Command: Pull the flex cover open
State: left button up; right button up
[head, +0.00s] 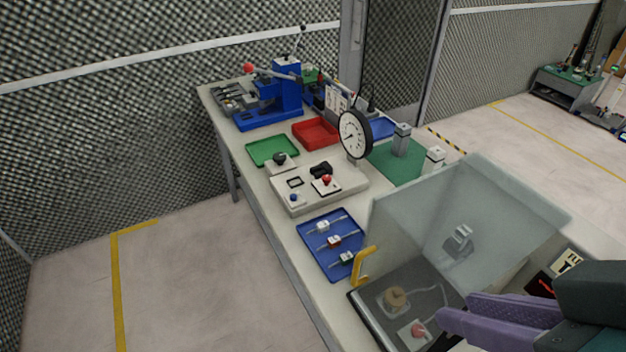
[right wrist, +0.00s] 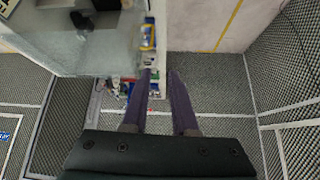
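The flex cover (head: 430,215) is a see-through box-like cover at the right of the bench in the head view. A yellow handle (head: 362,266) sits at its lower left edge. Through and below the cover I see a dark base with a round tan part and a red knob. My right gripper (head: 455,306) has purple fingers, open and empty, to the right of the handle. In the right wrist view the fingers (right wrist: 160,72) are apart, and the handle (right wrist: 147,38) lies just beyond the left fingertip, not touching as far as I can tell. My left gripper is not in view.
A blue tray (head: 312,240) with small parts lies left of the cover. Behind it stand a control box (head: 320,195), a dial gauge (head: 355,134), green (head: 262,153) and red (head: 316,131) trays and a blue press (head: 287,87). The floor left of the bench is clear.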

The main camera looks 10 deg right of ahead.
jog(key=w+a+f+t+y+b, duration=0.1)
jog(key=w+f+t+b, duration=0.2)
jog(key=f+b, duration=0.5)
jog(key=w+a+f+t+b, duration=0.15)
jog(key=w+f+b, duration=0.25)
jog(key=f+b, duration=0.45)
jog(key=m+t+b, duration=0.1)
jog(key=t+b, duration=0.5)
jog(key=b, duration=1.1)
send_near(359, 266)
jog(key=w, duration=0.4)
jog(key=w+a, duration=0.1)
jog(key=w, duration=0.2)
jog(key=w+a, duration=0.1)
jog(key=w, duration=0.2)
jog(key=shift+w, duration=0.25)
grip_shut()
jog(key=shift+d, duration=0.1)
